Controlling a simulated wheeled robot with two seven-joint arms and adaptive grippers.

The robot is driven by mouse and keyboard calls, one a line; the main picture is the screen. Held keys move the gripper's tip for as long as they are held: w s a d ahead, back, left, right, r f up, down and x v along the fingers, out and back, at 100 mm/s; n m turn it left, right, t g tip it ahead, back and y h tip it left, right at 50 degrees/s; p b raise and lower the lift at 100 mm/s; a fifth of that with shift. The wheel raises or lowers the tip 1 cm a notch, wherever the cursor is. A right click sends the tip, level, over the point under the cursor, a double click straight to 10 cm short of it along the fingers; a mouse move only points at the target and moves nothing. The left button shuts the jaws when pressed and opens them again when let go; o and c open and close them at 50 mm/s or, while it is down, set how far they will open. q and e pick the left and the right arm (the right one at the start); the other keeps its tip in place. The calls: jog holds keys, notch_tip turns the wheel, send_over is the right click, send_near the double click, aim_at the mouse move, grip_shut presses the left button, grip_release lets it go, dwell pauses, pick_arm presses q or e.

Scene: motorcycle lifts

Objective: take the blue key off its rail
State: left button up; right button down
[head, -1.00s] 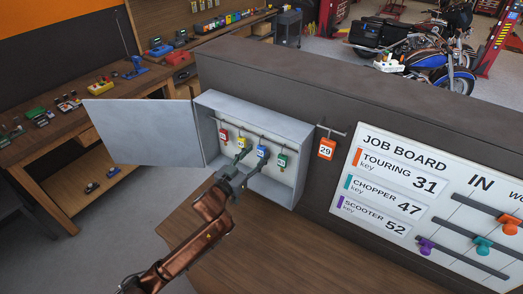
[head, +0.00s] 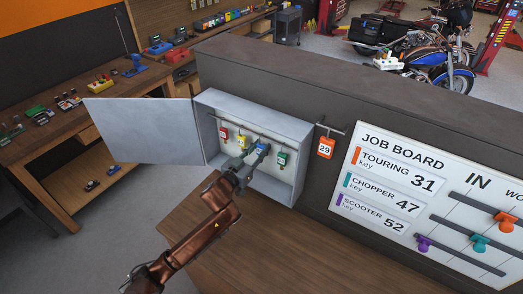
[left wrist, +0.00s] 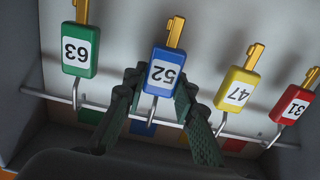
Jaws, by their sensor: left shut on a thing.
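The blue key (head: 262,147) hangs in the open grey key cabinet (head: 208,97), between the yellow key (head: 241,141) and the green key (head: 282,158). In the left wrist view the blue key (left wrist: 161,72) has a white label reading 52, and its hook is still around the rail (left wrist: 50,97). My left gripper (head: 256,152) reaches into the cabinet and is shut on the blue key. In the left wrist view its dark fingers (left wrist: 158,88) lie at both sides of the tag. My right gripper is not in view.
A red key (head: 224,133) hangs at the left end. The cabinet door (head: 142,130) stands open to the left. An orange tag numbered 29 (head: 325,148) hangs right of the cabinet, beside the job board (head: 385,185). The wooden counter (head: 270,245) below is clear.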

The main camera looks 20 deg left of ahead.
pick_arm(q)
jog(key=shift+c, duration=1)
jog(key=shift+r, duration=0.15)
jog(key=shift+r, duration=0.7)
jog(key=s+a+b, duration=0.1)
jog(key=s+a, duration=0.1)
jog(key=s, duration=1.6)
jog(key=shift+a, duration=0.25)
jog(key=shift+w, duration=0.1)
jog(key=shift+r+p, duration=0.2)
jog(key=shift+p, duration=0.2)
